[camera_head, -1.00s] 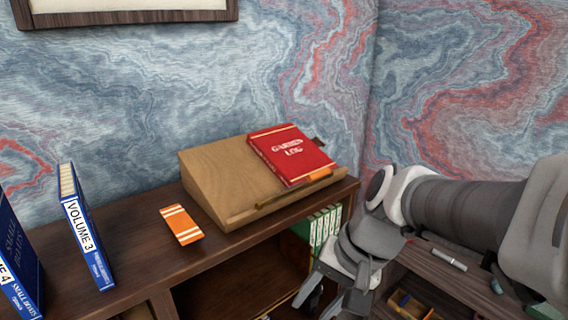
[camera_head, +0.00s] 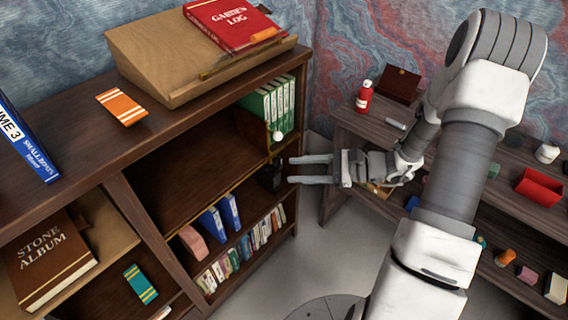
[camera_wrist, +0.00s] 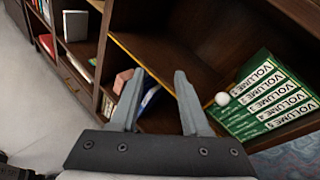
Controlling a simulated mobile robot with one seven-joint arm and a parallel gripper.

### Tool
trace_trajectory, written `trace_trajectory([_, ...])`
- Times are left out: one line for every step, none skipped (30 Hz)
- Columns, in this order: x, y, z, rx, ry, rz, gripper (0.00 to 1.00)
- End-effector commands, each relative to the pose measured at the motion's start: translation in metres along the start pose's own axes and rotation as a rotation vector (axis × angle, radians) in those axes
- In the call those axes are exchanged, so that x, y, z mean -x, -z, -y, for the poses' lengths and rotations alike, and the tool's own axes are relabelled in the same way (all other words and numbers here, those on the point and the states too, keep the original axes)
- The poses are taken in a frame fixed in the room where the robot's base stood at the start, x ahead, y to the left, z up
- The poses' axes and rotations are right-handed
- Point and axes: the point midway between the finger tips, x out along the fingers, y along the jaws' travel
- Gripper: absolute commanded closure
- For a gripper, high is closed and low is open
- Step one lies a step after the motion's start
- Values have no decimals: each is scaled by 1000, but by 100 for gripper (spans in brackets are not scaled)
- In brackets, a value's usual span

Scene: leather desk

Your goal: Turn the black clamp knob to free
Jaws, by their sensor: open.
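A small black part (camera_head: 271,176), which looks like the clamp knob, sits at the right end of the shelf's front edge in the head view. It is dark and its turn position cannot be told. My gripper (camera_head: 292,170) is open and empty, its fingers pointing left toward the black part. Contact cannot be told. In the wrist view my gripper (camera_wrist: 160,75) faces the shelves, and I cannot make out the black knob there. A white ball (camera_head: 277,136) is just above the black part, beside green volumes (camera_head: 282,105); the ball also shows in the wrist view (camera_wrist: 222,98).
A brass-coloured strip (camera_head: 235,183) runs along the shelf edge. Blue books (camera_head: 229,212) and a pink block (camera_head: 192,243) stand on the shelf below. A desk with a red bottle (camera_head: 364,97) and a red tray (camera_head: 540,188) is at right. Open floor lies between shelf and desk.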

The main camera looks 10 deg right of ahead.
Motion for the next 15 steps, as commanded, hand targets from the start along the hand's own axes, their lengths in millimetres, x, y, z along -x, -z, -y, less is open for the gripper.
trace_trajectory([5, 23, 0, -54, 65, 19, 54])
trace_trajectory([8, 33, 2, -80, 102, 30, 54])
trace_trajectory([12, 47, 3, -114, 153, 43, 54])
trace_trajectory([15, 58, 4, -139, 191, 51, 54])
trace_trajectory([19, 68, 4, -164, 231, 60, 54])
trace_trajectory([24, 82, 4, -197, 282, 71, 54])
trace_trajectory([27, 93, 4, -220, 318, 78, 54])
trace_trajectory([30, 103, 3, -241, 353, 84, 54])
trace_trajectory([35, 115, 2, -267, 399, 92, 54])
trace_trajectory([38, 124, 1, -286, 431, 97, 54])
trace_trajectory([40, 131, 0, -303, 458, 101, 54])
trace_trajectory([44, 141, -2, -322, 492, 105, 54])
trace_trajectory([46, 147, -3, -335, 515, 108, 54])
trace_trajectory([48, 152, -3, -344, 534, 110, 54])
trace_trajectory([50, 157, -5, -355, 554, 113, 54])
